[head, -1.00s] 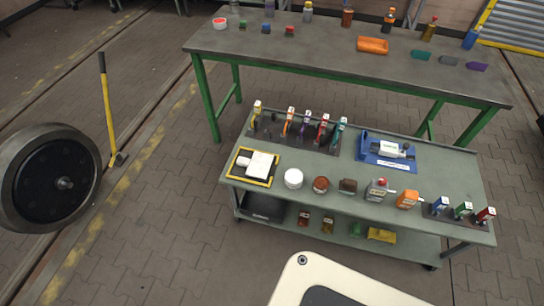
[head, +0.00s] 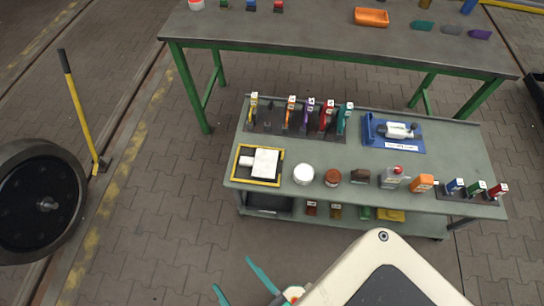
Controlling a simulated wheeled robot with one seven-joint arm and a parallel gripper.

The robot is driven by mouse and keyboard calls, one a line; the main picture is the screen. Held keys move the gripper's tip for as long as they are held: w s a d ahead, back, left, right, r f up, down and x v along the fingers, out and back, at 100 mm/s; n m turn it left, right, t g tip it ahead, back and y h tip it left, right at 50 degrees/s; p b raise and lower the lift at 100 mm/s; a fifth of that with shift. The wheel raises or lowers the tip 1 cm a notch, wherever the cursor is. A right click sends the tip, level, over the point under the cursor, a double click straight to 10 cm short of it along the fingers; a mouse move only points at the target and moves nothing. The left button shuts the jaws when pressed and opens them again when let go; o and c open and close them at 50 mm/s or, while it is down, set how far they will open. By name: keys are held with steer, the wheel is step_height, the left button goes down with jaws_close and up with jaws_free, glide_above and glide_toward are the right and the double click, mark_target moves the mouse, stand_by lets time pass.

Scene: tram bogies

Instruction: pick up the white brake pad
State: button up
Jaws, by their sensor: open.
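A white block-shaped piece (head: 265,162) with a smaller white part at its left lies in a black tray with a yellow rim (head: 258,183), at the left end of the green-grey cart top. It may be the white brake pad; I cannot tell its exact shape. My gripper (head: 233,274) shows at the bottom of the head view, its two teal fingers spread apart with nothing between them. It is in front of the cart, apart from the tray and to its lower left in the picture. The rest of the gripper is partly hidden by my arm.
The cart top (head: 330,150) holds a rack of upright coloured items (head: 300,115), a white round container (head: 303,174), several bottles and a blue tray (head: 393,146). A green-legged workbench (head: 310,28) stands behind. A wheel (head: 40,205) and yellow lever (head: 84,115) stand left.

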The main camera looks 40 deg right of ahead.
steer(key=o, duration=0.6)
steer(key=w+f+m+h, duration=0.1)
steer(key=w+f, duration=0.1)
steer(key=f, duration=0.1)
steer(key=w+d+f+h, duration=0.1)
steer(key=w+f, duration=0.1)
steer(key=f, duration=0.1)
steer(key=w+d+f+m+h, duration=0.1)
steer(key=w+f, duration=0.1)
steer(key=f, duration=0.1)
steer(key=shift+w+f+m+t, duration=0.15)
steer(key=shift+f+m+t, duration=0.15)
steer(key=shift+f+t, duration=0.1)
steer(key=m+g+h, duration=0.4)
steer(key=m+h, duration=0.3)
steer(key=h, duration=0.3)
glide_toward(263, 178)
steer(key=r, duration=0.1)
steer(key=x, duration=0.5)
steer(key=shift+w, duration=0.4)
steer(key=shift+s+d+f+x, duration=0.1)
steer(key=shift+s+x, duration=0.05)
steer(key=shift+x, duration=1.25)
steer(key=shift+s+d+f+x, duration=0.1)
steer(key=shift+d+f+x, duration=0.05)
steer(key=shift+x, duration=1.25)
